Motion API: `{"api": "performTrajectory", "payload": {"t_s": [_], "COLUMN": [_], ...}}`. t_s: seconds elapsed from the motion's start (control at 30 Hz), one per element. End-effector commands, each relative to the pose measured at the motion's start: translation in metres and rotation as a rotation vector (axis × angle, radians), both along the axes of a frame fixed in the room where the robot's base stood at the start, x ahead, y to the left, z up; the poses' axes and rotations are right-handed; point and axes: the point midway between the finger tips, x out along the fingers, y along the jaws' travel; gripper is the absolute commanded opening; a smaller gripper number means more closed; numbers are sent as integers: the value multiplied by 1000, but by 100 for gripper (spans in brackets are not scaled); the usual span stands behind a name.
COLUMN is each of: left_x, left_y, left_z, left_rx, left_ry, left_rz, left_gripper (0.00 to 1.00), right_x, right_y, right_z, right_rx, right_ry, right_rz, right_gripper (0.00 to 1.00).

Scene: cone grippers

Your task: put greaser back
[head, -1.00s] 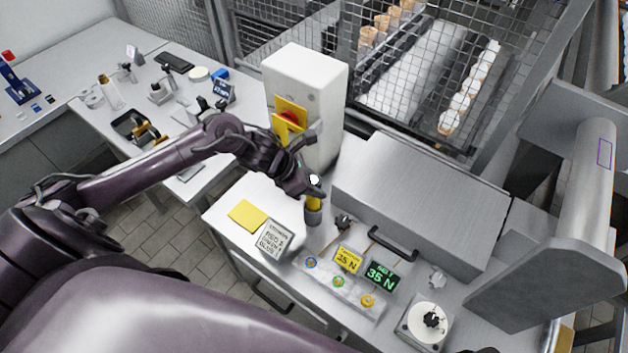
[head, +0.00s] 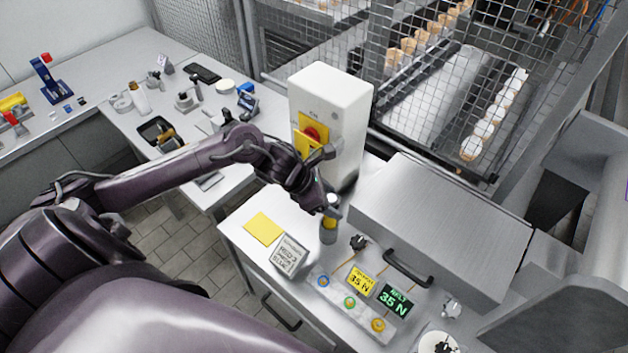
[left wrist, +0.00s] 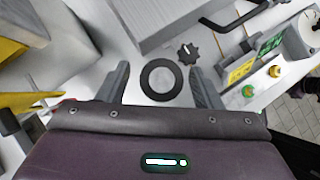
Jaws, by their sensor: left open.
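The greaser (head: 329,225) shows as a short upright yellow piece in a grey cup-like holder (head: 328,237) on the workbench, beside the white switch box. My left gripper (head: 326,203) is directly over it and hides its top. In the left wrist view, my left gripper (left wrist: 160,84) is open, with one finger on each side of a dark ring (left wrist: 146,87) with a pale middle. The ring lies in line with the greaser, but I cannot tell whether it is the greaser's end or the holder's rim. Neither finger visibly touches it. My right gripper is out of view.
The white switch box (head: 345,100) with a red knob stands close behind my left gripper. A metal case (head: 450,205) with a black handle is to the right.

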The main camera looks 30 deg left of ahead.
Motion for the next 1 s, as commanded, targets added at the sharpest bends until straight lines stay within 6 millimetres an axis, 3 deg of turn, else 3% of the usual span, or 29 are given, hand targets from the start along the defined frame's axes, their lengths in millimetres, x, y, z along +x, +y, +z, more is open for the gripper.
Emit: {"api": "performTrajectory", "payload": {"t_s": [0.5,0.57,0.7,1.0], "left_x": [-37,-39,-43,-47], "left_y": [34,36,40,45], "left_z": [61,73,81,88], "left_rx": [10,1,-1,0], "left_ry": [6,9,8,4], "left_rz": [-8,-1,0,-2], "left_gripper": [59,59,59,59], "right_x": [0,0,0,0], "right_y": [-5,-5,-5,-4], "right_z": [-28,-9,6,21], "right_rx": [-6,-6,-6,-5], "right_ry": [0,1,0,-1], "right_rz": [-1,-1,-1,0], "right_gripper": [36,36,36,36]}}
